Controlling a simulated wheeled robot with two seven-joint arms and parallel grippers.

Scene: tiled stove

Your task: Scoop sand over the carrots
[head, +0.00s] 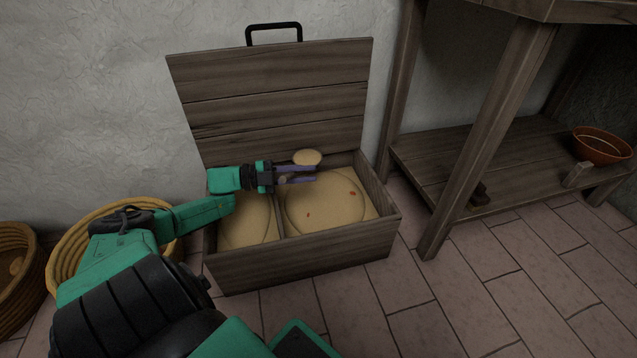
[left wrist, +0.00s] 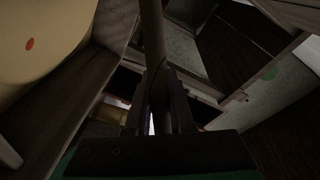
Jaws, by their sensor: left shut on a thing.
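The wooden crate (head: 310,262) stands open with a divider between two compartments. Sand (head: 325,205) fills the right compartment, and two small orange-red carrot bits (head: 308,214) (head: 352,193) show on its surface. The left compartment also holds sand (head: 246,225), partly hidden by my arm. My left gripper (head: 297,177) is above the crate, near the divider, shut on a scoop. The scoop's sand-coloured round head (head: 307,157) shows just behind the fingers. Its dark handle (left wrist: 153,45) runs up from the fingers (left wrist: 160,112) in the left wrist view. My right gripper is out of view.
The crate's lid (head: 280,100) leans open against the wall. A woven basket (head: 75,248) stands left of the crate, with another (head: 18,275) at the left edge. A wooden shelf (head: 500,165) with a bowl (head: 600,146) is at right. Tiled floor in front is clear.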

